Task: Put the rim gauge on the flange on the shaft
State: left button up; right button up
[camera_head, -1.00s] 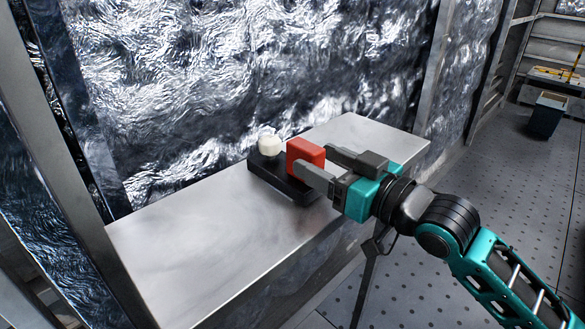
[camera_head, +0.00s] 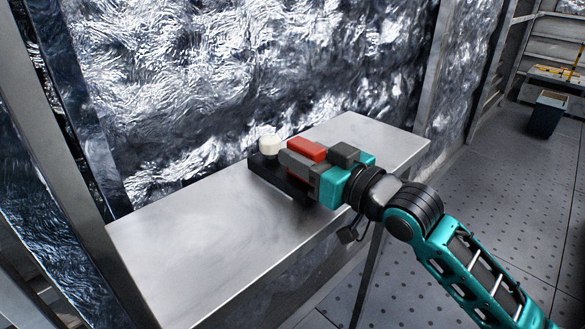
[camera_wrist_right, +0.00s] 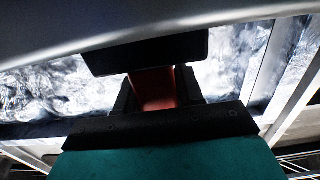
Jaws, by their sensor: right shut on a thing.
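A red block (camera_head: 308,149), possibly the rim gauge, stands on a black base (camera_head: 262,176) on the metal bench. My right gripper (camera_head: 302,160) is shut on it, with the near finger hiding its lower front. In the right wrist view the red block (camera_wrist_right: 154,90) shows between the dark fingers, close to the dark base (camera_wrist_right: 145,52). A white rounded piece (camera_head: 269,145) stands at the left end of the base, just left of the gripper. I cannot make out a flange or shaft for certain. My left gripper is out of view.
The metal bench top (camera_head: 190,235) is clear to the left and front of the base. A crinkled foil wall (camera_head: 240,70) rises behind it. Metal posts (camera_head: 50,140) stand at the left. A dark bin (camera_head: 546,114) is far off at the right.

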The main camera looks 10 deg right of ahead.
grip_shut()
jog(key=shift+r, duration=0.25)
jog(key=shift+r, duration=0.1)
